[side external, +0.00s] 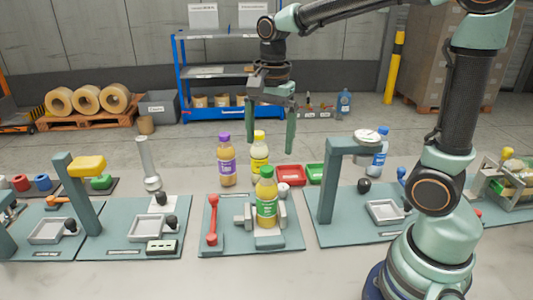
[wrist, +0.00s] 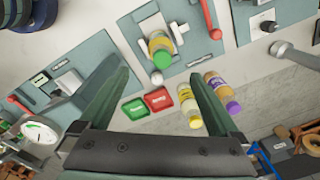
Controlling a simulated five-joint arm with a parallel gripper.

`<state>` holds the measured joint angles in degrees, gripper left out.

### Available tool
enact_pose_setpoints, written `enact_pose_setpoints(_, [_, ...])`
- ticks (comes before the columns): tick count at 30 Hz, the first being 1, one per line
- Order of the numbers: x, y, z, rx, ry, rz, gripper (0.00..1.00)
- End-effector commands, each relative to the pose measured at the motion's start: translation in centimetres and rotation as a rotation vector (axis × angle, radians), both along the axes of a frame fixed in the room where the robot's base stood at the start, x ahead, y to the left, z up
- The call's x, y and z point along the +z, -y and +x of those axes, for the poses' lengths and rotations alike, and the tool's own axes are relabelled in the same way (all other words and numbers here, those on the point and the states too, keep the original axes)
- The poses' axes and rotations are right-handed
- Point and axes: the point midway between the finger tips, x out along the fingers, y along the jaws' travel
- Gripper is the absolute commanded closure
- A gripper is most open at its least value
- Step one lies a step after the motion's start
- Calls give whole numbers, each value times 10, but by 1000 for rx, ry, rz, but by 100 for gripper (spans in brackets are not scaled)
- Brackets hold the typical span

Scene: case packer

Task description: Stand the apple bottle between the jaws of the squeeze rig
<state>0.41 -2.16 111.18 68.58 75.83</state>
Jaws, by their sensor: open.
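The apple bottle, with a green cap and green label (side external: 266,205), stands upright on the squeeze rig (side external: 285,241), between its grey jaws. It also shows from above in the wrist view (wrist: 160,44), with a grey jaw on either side. Whether the jaws touch it I cannot tell. The rig has a teal base plate and a red lever (side external: 212,220) at its left. My gripper (side external: 271,146) is open and empty, above the bottle and apart from it. In the wrist view its two fingers (wrist: 158,80) are spread wide.
A purple-capped bottle (side external: 227,170) and a yellow-capped bottle (side external: 259,158) stand behind the rig. Red (side external: 290,174) and green (side external: 317,173) trays lie to their right. A post-and-arm station (side external: 330,190) rises right of the rig. A station with a yellow head (side external: 87,166) is at left.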

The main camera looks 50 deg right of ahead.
Motion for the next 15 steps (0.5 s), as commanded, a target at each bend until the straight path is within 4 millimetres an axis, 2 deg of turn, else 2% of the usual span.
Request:
enact_pose_setpoints(6, [18,-1,-31,484,172,-64,2])
enact_pose_setpoints(12, [21,-2,-57,948,308,-201,2])
enact_pose_setpoints(15, [20,-2,-65,1115,349,-270,2])
